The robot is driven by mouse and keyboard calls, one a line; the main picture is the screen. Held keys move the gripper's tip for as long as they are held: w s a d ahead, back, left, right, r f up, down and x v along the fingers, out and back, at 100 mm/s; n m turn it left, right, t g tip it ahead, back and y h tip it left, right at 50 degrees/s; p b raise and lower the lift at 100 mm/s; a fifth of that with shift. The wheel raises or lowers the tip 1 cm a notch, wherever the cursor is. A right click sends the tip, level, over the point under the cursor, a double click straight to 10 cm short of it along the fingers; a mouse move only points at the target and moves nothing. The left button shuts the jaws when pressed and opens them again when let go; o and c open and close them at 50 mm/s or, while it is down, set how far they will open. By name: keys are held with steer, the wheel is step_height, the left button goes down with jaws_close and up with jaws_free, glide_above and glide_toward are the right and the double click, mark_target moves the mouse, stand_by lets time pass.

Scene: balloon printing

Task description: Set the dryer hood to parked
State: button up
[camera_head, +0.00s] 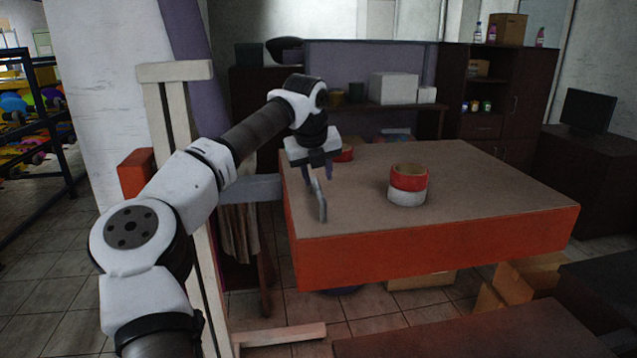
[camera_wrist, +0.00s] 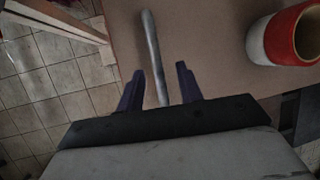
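A wide orange slab with a brown top (camera_head: 480,195), which appears to be the dryer hood, is level beside a pale upright stand. A grey metal handle (camera_head: 321,203) rises at its left front part. My gripper (camera_head: 318,178) is above that part of the slab, pointing down at the handle. In the wrist view the handle (camera_wrist: 152,42) runs between the two dark fingers of my gripper (camera_wrist: 157,68), with a gap on both sides. The fingers are apart and not closed on it. I cannot tell how deep the handle sits between them.
A red and white ring-shaped roll (camera_head: 408,185) stands on the brown top, also in the wrist view (camera_wrist: 258,42). A smaller red item (camera_head: 345,154) is partly hidden behind my gripper. The pale stand (camera_head: 160,100) is close to my arm. Cardboard boxes (camera_head: 530,285) lie below the slab.

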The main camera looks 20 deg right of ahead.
steer(key=b+v, duration=0.1)
steer(key=v, duration=1)
steer(key=shift+s, duration=0.1)
